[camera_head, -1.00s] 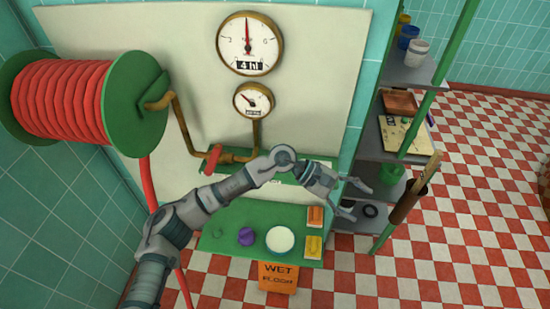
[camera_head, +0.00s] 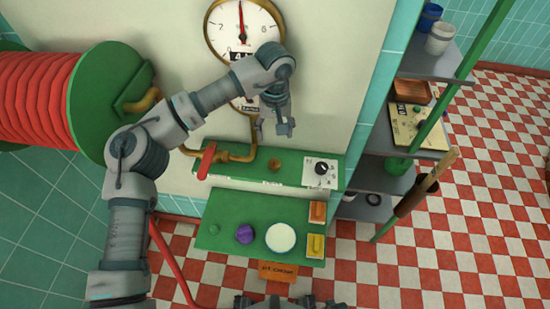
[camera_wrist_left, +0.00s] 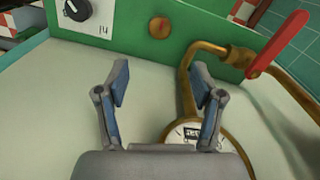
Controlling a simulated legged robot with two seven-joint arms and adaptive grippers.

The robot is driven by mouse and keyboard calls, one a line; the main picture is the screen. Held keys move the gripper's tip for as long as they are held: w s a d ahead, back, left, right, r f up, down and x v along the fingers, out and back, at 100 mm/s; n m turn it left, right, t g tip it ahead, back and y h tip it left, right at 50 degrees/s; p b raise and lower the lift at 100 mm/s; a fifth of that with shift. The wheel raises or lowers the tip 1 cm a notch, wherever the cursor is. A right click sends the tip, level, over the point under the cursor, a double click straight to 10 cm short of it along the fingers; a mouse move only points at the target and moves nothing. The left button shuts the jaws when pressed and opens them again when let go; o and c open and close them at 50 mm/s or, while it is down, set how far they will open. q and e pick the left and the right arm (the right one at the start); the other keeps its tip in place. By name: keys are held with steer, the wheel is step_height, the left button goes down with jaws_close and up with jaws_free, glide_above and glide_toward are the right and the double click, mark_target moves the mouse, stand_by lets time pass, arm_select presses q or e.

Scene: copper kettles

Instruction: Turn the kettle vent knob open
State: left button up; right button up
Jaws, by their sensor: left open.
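A black round knob (camera_head: 321,168) sits on a white dial plate at the right end of the green ledge. It also shows at the top left of the left wrist view (camera_wrist_left: 77,9). A small brass knob (camera_head: 275,165) sits on the same ledge to its left, also in the left wrist view (camera_wrist_left: 158,27). I cannot read a label saying which is the vent knob. My left gripper (camera_head: 275,130) is open and empty, above the brass knob in the picture and apart from both knobs. Its spread fingers show in the left wrist view (camera_wrist_left: 160,80).
A red lever (camera_head: 207,160) on a brass pipe (camera_head: 238,156) stands left of the knobs. A large gauge (camera_head: 225,28) is on the wall. A green shelf (camera_head: 215,238) below holds small items. A red hose reel (camera_head: 100,95) is left. Grey parts at the bottom edge are unclear.

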arm_select(q)
glide_above(275, 162)
step_height(275, 162, down, 9)
steer(key=shift+a+r, duration=0.1)
steer(key=shift+a, duration=0.05)
step_height(275, 162, down, 4)
steer(key=shift+f, duration=0.65)
arm_select(e)
steer(key=w+r, duration=0.1)
steer(key=w, duration=0.1)
steer(key=shift+w+a+r, duration=0.1)
steer(key=shift+w+r, duration=0.2)
steer(key=shift+r, duration=0.05)
arm_select(q)
steer(key=c, duration=1.1)
steer(key=shift+c, duration=0.2)
arm_select(e)
steer(key=shift+s+f, duration=0.1)
steer(key=shift+s, duration=0.05)
